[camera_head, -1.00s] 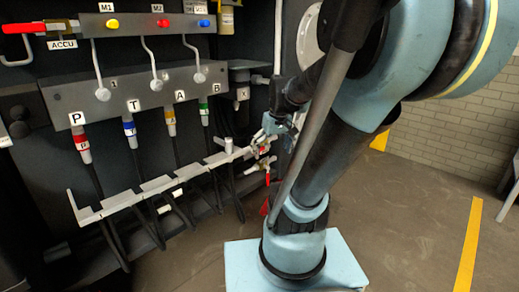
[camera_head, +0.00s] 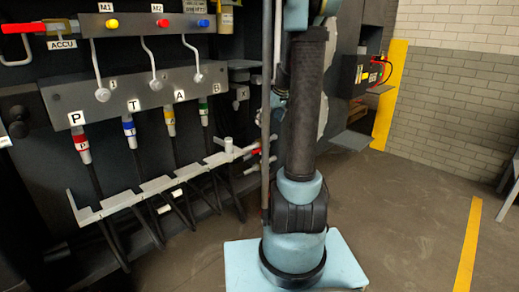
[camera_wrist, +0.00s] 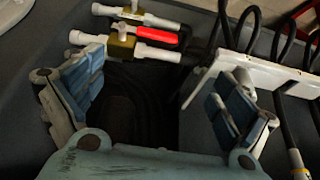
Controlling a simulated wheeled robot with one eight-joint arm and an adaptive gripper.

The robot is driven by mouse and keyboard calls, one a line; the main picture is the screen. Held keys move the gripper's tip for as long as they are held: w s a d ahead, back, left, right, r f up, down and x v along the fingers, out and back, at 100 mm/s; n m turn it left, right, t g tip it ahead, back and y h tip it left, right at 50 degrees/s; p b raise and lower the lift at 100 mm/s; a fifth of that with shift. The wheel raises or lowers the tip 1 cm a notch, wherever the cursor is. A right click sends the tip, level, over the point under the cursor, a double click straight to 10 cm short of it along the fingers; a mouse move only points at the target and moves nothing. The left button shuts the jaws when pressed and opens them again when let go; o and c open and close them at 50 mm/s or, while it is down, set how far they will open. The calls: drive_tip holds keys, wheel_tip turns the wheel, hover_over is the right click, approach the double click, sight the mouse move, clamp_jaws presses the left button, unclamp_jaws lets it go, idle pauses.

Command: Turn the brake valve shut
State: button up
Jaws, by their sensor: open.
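In the wrist view two valves with brass bodies and pale pipe ends lie ahead of my gripper (camera_wrist: 160,78). The nearer valve (camera_wrist: 121,46) has a white stem on top. I see no label, so I cannot tell which one is the brake valve. My gripper is open and empty, its fingers spread wide and apart from both valves. In the head view a bit of red (camera_head: 256,151) shows beside my arm, which hides most of the valves and my gripper.
A pale hose bracket (camera_wrist: 262,75) with black hoses stands at the right in the wrist view. In the head view the labelled manifold (camera_head: 140,92) with hoses is at the left, and a red-handled ACCU valve (camera_head: 22,28) at top left. Floor (camera_head: 400,220) at the right is clear.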

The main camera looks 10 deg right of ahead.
drive_tip(key=w, duration=0.1)
approach(260, 148)
drive_tip(key=x, duration=0.8)
drive_tip(key=shift+a+f, duration=0.3)
drive_tip(key=shift+a, duration=0.15)
drive_tip(key=c, duration=1.5)
drive_tip(key=shift+w+d, duration=0.1)
drive_tip(key=shift+d, duration=0.1)
drive_tip(key=shift+a, duration=0.2)
drive_tip(key=shift+d+r, duration=0.1)
